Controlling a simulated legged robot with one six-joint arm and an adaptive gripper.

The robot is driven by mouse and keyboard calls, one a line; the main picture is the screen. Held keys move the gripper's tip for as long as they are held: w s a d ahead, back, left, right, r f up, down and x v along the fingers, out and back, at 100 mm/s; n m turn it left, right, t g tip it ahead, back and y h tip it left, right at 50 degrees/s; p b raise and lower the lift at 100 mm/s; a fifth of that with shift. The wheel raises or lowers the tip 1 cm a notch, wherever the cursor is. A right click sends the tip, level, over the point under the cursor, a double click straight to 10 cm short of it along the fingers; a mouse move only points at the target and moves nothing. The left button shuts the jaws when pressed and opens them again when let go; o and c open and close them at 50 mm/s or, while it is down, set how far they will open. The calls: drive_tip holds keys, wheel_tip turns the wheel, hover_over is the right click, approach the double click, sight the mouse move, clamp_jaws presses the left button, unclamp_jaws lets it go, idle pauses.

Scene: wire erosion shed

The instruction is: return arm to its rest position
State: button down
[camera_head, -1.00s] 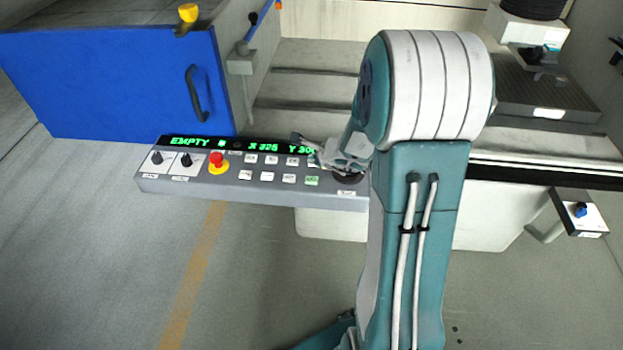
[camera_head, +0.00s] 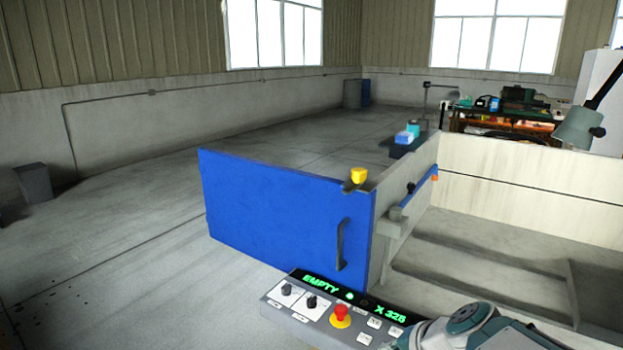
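My arm (camera_head: 480,325) shows only in part, at the bottom right edge of the head view, as teal and grey links. The grey end of my gripper (camera_head: 418,336) is low in the frame, over the right part of the control panel (camera_head: 318,318). Its fingers are too cut off and unclear to show whether they are open or shut. I see nothing held in the visible part. The panel has a red stop button (camera_head: 341,315), dark knobs and green text reading EMPTY and X 325.
A blue door (camera_head: 285,210) with a dark handle stands beside the machine's open tank (camera_head: 535,190). A lamp (camera_head: 578,128) hangs at the right. A cluttered bench (camera_head: 500,125) is at the back. The floor on the left is mostly clear, with a grey bin (camera_head: 34,183).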

drive_tip(key=s+d+r+n+h, duration=0.1)
drive_tip(key=s+r+n+h, duration=0.1)
drive_tip(key=s+n, duration=0.2)
drive_tip(key=s+d+r+n+g+h, duration=0.1)
drive_tip(key=s+n+h, duration=0.1)
drive_tip(key=s+n, duration=0.3)
drive_tip(key=s, duration=0.4)
drive_tip(key=shift+s+r+h, duration=0.25)
drive_tip(key=shift+r+h, duration=0.1)
drive_tip(key=shift+h, duration=0.05)
